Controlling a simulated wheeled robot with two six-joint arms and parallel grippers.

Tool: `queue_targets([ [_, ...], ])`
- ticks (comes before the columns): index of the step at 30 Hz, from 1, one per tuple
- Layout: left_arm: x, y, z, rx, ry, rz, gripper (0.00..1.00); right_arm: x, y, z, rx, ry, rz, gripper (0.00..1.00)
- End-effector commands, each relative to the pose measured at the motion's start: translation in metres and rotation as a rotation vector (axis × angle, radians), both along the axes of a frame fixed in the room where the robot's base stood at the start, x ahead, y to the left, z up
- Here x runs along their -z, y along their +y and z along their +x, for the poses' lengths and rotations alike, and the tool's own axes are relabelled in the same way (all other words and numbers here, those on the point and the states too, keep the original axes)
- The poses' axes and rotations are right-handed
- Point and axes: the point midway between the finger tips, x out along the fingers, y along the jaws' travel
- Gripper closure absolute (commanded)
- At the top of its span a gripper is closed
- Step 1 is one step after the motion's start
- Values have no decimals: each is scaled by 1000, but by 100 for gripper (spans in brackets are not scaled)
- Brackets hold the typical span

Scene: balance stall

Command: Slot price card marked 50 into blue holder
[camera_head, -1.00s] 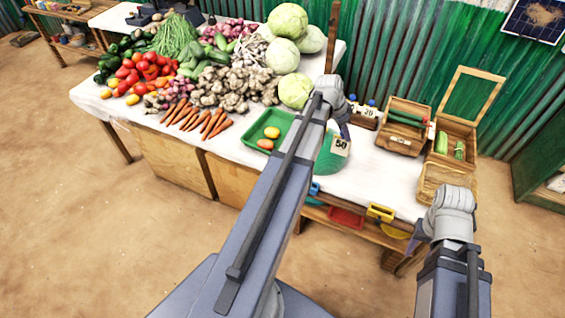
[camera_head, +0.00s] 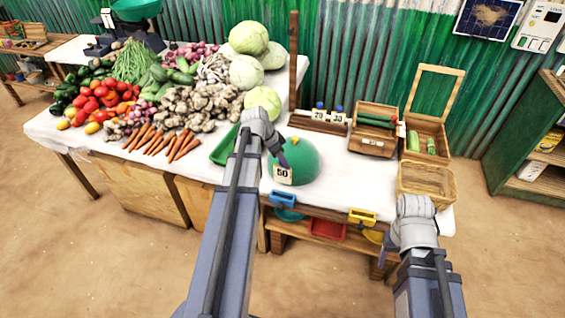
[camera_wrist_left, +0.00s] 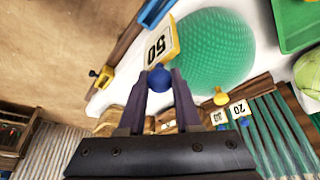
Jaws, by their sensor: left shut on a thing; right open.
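The price card marked 50 (camera_head: 283,174) is off the table, upright in front of the green mesh dome. My left gripper (camera_head: 284,158) is shut on it; the left wrist view shows the fingers (camera_wrist_left: 160,82) around the card's blue knob (camera_wrist_left: 159,76), with the card (camera_wrist_left: 161,42) beyond them. The blue holder (camera_head: 283,199) is on the table's front edge, just below the card and apart from it. It also shows at the top of the left wrist view (camera_wrist_left: 153,12). My right gripper (camera_head: 394,240) is open at the front right, partly hidden by its wrist.
The green dome (camera_head: 303,160) stands close behind the card. A yellow holder (camera_head: 362,216) is further right on the edge. Cards on a wooden rack (camera_head: 308,124), a wooden box (camera_head: 374,140) and a basket (camera_head: 425,182) stand behind and right. A green tray (camera_head: 222,150) lies left.

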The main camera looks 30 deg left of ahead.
Motion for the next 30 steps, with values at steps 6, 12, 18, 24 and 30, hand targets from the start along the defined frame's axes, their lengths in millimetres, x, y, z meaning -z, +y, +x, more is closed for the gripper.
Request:
queue_targets([
  [6, 7, 0, 0, 0, 0, 0, 100, 7, 0, 0, 0, 0, 0, 39],
  [12, 17, 0, 0, 0, 0, 0, 100, 17, 0, 0, 0, 0, 0, 39],
  [18, 29, 0, 0, 0, 0, 0, 100, 29, 0, 0, 0, 0, 0, 39],
  [24, 40, 0, 0, 0, 0, 0, 100, 40, 0, 0, 0, 0, 0, 39],
  [30, 51, 0, 0, 0, 0, 0, 100, 51, 0, 0, 0, 0, 0, 39],
])
